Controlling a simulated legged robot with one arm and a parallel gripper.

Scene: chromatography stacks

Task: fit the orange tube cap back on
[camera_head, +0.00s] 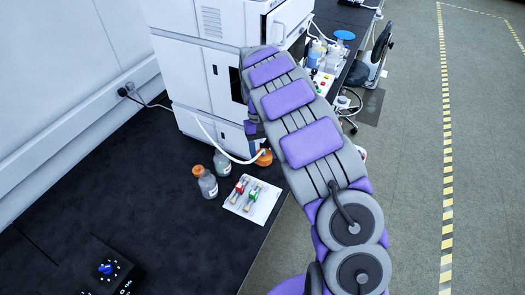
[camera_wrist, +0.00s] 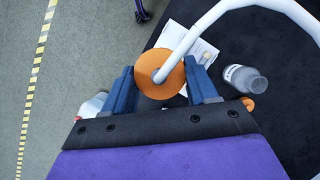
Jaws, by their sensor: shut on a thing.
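The orange tube cap (camera_wrist: 148,88) sits between the blue fingers of my gripper (camera_wrist: 160,70) in the wrist view, with the white tube (camera_wrist: 205,28) coming out of its top. My gripper is shut on it. In the head view the cap (camera_head: 264,158) shows beside my arm, which hides most of my gripper, and the tube (camera_head: 222,149) loops to the white instrument. A clear bottle without a visible cap (camera_head: 222,163) stands left of the cap, apart from it; a bottle (camera_wrist: 243,78) also shows right of my gripper in the wrist view. What lies directly under the cap is hidden.
A white tray (camera_head: 264,211) with red and green pieces lies near the bench edge. The white instrument (camera_head: 192,75) stands behind. A black control box (camera_head: 105,272) is at front left. The dark bench (camera_head: 150,200) between is clear.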

